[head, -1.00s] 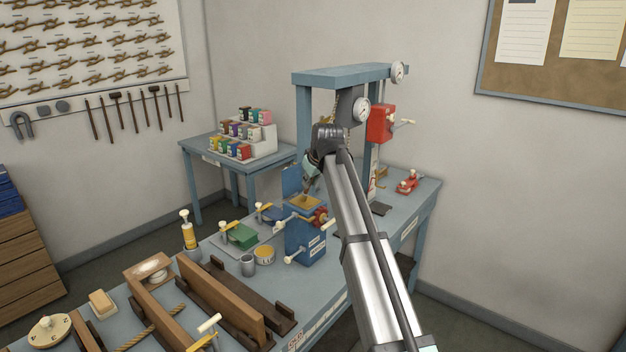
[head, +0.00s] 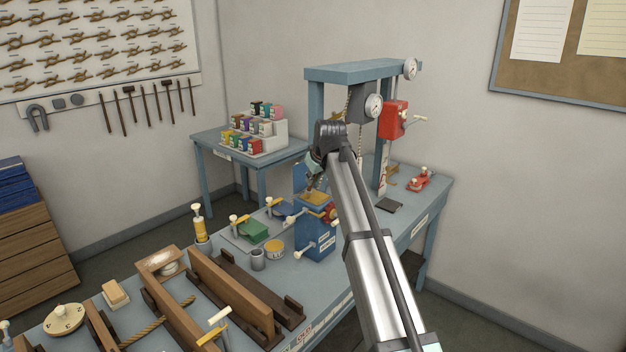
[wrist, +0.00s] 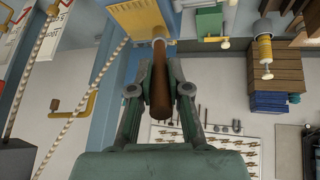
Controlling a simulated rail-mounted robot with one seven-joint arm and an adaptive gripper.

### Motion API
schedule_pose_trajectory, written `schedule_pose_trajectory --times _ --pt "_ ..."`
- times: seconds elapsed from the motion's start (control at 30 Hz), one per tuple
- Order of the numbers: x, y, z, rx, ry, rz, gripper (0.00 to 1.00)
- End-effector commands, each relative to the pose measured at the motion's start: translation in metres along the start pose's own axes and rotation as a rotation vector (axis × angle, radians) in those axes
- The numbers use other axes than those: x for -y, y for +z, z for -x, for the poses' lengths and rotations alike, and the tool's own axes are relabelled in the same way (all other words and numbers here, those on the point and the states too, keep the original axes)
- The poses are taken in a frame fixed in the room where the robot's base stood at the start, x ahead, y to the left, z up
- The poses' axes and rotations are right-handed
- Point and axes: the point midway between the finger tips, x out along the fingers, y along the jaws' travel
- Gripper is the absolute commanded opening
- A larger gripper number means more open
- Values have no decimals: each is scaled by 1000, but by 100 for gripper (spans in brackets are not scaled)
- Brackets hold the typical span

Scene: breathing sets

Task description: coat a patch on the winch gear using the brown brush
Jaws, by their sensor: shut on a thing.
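The brown brush (wrist: 160,80) is held by its round handle between the two fingers of my gripper (wrist: 160,92) in the wrist view. Its far end points at a yellow-tan surface (wrist: 132,18); whether it touches cannot be told. In the head view my gripper (head: 316,178) is just above the blue winch box (head: 316,238) with its tan top (head: 317,198). A red round part (head: 331,214), perhaps the winch gear, is at the box's right side. My arm hides part of that area.
A blue frame (head: 360,72) with gauges and a red box (head: 393,120) stands behind. A grey cup (head: 257,260), a yellow tin (head: 275,249) and a green block (head: 253,230) are left of the winch box. Wooden beams (head: 235,290) fill the front left.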

Motion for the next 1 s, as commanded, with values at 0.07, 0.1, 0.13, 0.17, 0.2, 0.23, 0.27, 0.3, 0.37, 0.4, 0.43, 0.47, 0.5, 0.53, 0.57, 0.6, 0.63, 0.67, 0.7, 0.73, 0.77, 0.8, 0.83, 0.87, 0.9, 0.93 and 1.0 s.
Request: schedule_pose_trajectory --times 0.07,0.1,0.13,0.17,0.2,0.23,0.27,0.3,0.37,0.4,0.43,0.47,0.5,0.53,0.57,0.6,0.63,0.67,0.7,0.73,0.77,0.8,0.83,0.87,0.9,0.93,1.0 --pt "-7 -2 -3 0 0 0 0" --pt "-10 -2 -4 0 0 0 0" --pt "-13 -3 -4 0 0 0 0" --pt "-15 -3 -5 0 0 0 0" --pt "-18 -3 -6 -1 0 0 0" --pt "-21 -4 -7 -1 0 -1 0" --pt "-22 -4 -7 -1 0 -1 0" --pt "-25 -4 -8 -1 0 -1 0" --pt "-27 -4 -9 -1 0 -1 0" --pt "-27 -4 -9 -1 0 0 0" --pt "-28 -4 -9 -1 0 0 0" --pt "-28 -5 -9 -1 0 0 0" --pt "-29 -5 -10 -1 0 0 0" --pt "-30 -5 -10 -1 0 0 0" --pt "-32 -5 -10 -1 0 0 0" --pt "-34 -6 -11 -1 0 0 0" --pt "-36 -6 -12 -1 0 0 0" --pt "-38 -6 -13 -1 0 0 0" --pt "-41 -7 -14 -1 0 0 0" --pt "-44 -7 -14 -1 1 0 0" --pt "-46 -7 -15 0 1 0 0" --pt "-50 -8 -16 0 1 0 0" --pt "-52 -8 -17 0 1 0 0" --pt "-54 -8 -18 0 1 -1 0" --pt "-57 -9 -19 0 1 -1 0" --pt "-59 -9 -19 0 1 -1 0" --pt "-62 -9 -20 0 0 -1 0"
